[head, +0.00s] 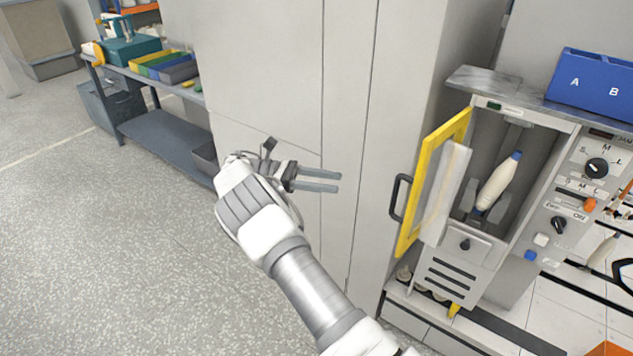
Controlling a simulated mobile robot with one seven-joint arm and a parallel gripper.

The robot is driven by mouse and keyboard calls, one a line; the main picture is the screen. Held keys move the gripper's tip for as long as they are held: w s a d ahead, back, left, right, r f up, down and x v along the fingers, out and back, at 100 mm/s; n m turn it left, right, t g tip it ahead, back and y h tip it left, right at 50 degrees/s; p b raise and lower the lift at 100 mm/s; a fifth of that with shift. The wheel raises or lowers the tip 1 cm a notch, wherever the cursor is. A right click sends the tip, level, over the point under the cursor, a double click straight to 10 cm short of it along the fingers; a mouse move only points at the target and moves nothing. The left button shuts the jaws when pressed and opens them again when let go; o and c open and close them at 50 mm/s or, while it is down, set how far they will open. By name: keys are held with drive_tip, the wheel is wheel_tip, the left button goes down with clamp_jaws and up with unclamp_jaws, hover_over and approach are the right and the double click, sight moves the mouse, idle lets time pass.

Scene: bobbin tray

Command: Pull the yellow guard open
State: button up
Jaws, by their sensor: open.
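The yellow guard (409,222) is a yellow-framed door with a clear pane, on the front of the grey winding machine (464,250) at the right in the head view. It stands swung out from the machine's opening, so the inside shows. A black handle (398,198) sits on its left side. A white bobbin with a blue tip (499,182) leans inside the opening. My gripper (340,182) is left of the guard, its two fingers apart and empty, pointing right toward the handle. A gap shows between the fingertips and the handle.
A blue bin marked A and B (589,83) stands on the machine's top. Dials (597,168) and buttons are at its right. A tall grey cabinet (270,70) rises behind my gripper. A workbench (165,130) is at the far left. The floor at left is clear.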

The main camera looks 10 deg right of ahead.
drive_tip(key=shift+b+v, duration=0.95)
drive_tip(key=shift+v, duration=0.35)
